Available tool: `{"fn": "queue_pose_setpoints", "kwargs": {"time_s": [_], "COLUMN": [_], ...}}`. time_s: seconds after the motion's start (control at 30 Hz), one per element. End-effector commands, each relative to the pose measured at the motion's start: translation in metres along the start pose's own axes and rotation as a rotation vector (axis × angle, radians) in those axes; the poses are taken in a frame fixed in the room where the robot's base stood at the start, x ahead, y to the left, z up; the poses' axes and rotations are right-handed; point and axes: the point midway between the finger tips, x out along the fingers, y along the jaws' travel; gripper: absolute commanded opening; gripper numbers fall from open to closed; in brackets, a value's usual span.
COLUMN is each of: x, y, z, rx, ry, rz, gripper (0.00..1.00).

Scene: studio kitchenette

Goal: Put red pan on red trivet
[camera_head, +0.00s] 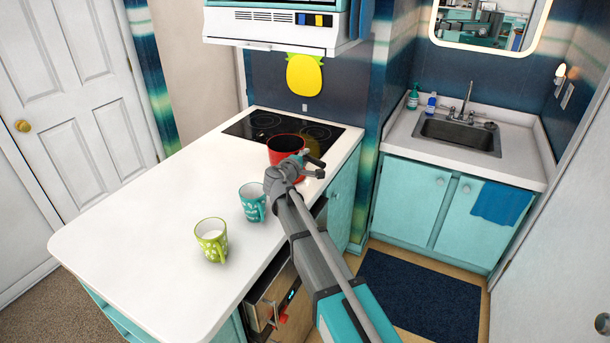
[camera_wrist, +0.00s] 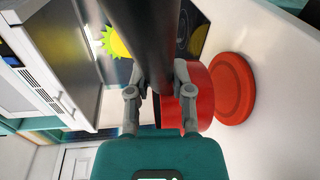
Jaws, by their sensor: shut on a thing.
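The red pan (camera_head: 284,146) is held up near the front edge of the stove, open side up. My gripper (camera_head: 293,168) is shut on its dark handle. In the wrist view, the pan's red side (camera_wrist: 203,95) shows behind my gripper (camera_wrist: 157,88), and the handle runs between the fingers. The red trivet (camera_wrist: 236,88) is a round disc lying flat on the white counter. The pan appears above the trivet and close to it; whether they touch is unclear.
A teal mug (camera_head: 252,203) and a green mug (camera_head: 211,240) stand on the white counter (camera_head: 150,235), left of my arm. The black stove (camera_head: 250,127) is behind the pan, under the range hood (camera_head: 270,30). The counter's left part is clear.

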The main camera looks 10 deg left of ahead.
Motion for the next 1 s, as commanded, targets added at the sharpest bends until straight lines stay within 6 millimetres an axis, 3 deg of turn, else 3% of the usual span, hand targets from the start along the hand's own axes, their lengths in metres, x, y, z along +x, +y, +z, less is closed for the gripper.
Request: {"fn": "queue_pose_setpoints", "kwargs": {"time_s": [0.2, 0.73, 1.0], "x": [0.015, 0.019, 0.029], "y": [-0.017, -0.018, -0.031], "z": [-0.01, -0.012, -0.019], "rx": [0.0, 0.0, 0.0], "ry": [0.0, 0.0, 0.0], "rz": [0.001, 0.001, 0.001], "gripper": [0.0, 0.0, 0.0]}}
